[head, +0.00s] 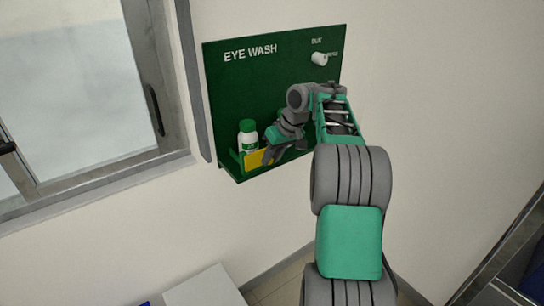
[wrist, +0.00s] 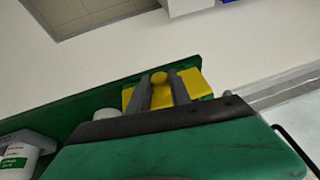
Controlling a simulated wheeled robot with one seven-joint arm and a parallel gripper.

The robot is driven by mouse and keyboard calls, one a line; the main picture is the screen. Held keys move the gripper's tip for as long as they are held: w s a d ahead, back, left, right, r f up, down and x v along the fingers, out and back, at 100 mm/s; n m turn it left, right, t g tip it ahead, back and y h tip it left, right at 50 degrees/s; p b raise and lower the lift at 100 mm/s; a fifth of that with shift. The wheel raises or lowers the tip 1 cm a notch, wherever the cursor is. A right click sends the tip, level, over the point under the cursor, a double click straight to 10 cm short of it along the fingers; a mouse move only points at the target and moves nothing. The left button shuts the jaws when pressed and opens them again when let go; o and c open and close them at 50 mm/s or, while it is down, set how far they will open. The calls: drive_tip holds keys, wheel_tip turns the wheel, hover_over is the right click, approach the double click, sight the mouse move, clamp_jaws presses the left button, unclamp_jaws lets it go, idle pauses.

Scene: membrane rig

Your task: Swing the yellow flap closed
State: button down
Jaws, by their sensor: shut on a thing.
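The yellow flap (head: 254,160) is at the front of the green eye wash board's shelf, low on the board. It also shows in the wrist view (wrist: 196,84), with a round yellow knob (wrist: 160,77) between my two grey fingers. My gripper (head: 268,158) is at the flap's right part in the head view. In the wrist view my gripper (wrist: 160,92) is shut on the knob. My gripper and wrist hide part of the flap and shelf, so its exact angle is hard to tell.
The green board (head: 225,85) reads EYE WASH and hangs on a pale wall. A white bottle with a green cap (head: 247,137) stands on the shelf, left of my gripper. A white knob (head: 319,59) is at upper right. A window frame (head: 190,100) is close on the left.

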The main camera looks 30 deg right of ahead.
drive_tip(key=c, duration=1.2)
unclamp_jaws()
drive_tip(key=shift+w, duration=0.1)
drive_tip(key=shift+o, duration=0.2)
drive_tip(key=p+v, duration=0.2)
drive_tip(key=v, duration=0.5)
drive_tip(key=shift+r, duration=0.35)
